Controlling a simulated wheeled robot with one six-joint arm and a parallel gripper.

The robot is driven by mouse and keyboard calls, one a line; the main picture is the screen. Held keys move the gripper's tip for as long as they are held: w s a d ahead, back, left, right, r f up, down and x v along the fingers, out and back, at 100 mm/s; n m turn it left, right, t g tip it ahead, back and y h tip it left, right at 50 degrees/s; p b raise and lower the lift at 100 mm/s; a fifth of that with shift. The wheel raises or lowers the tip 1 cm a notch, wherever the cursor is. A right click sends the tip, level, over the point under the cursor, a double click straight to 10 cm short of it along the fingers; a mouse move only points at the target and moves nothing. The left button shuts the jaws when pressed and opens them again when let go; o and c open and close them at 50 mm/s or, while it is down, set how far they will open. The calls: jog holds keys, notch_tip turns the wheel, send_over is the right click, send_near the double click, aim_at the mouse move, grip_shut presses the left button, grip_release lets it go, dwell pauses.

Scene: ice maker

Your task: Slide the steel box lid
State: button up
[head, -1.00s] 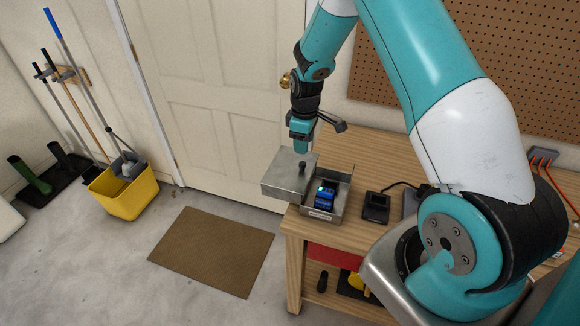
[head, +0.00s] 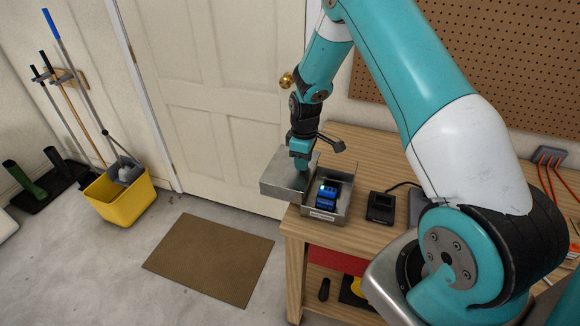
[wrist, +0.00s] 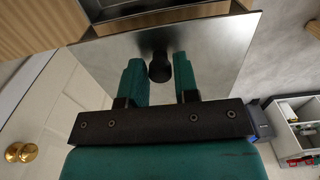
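The steel lid (head: 276,182) sits off to the left of the open steel box (head: 345,208), sticking out past the bench's left edge. Blue items (head: 327,192) show inside the box. My gripper (head: 301,167) points down at the lid and hides its black knob in the head view. In the wrist view the knob (wrist: 159,68) appears between the two teal fingers of my gripper (wrist: 161,80), which are apart. I cannot tell whether they touch the knob.
The wooden bench (head: 293,250) carries a black charger (head: 381,207) right of the box. A white door (head: 215,90) stands behind the bench. A brown mat (head: 208,258) and a yellow bucket (head: 122,200) are on the floor to the left.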

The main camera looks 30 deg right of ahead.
grip_shut()
jog(key=s+d, duration=0.7)
jog(key=s, duration=0.2)
grip_release()
jog(key=shift+s+d, duration=0.2)
jog(key=shift+d, duration=0.05)
jog(key=o, duration=0.5)
jog(key=shift+c, duration=0.2)
dwell(0.4)
jog(key=shift+p, duration=0.3)
notch_tip(320, 180, up, 7)
jog(key=p, duration=0.5)
jog(key=shift+a, duration=0.1)
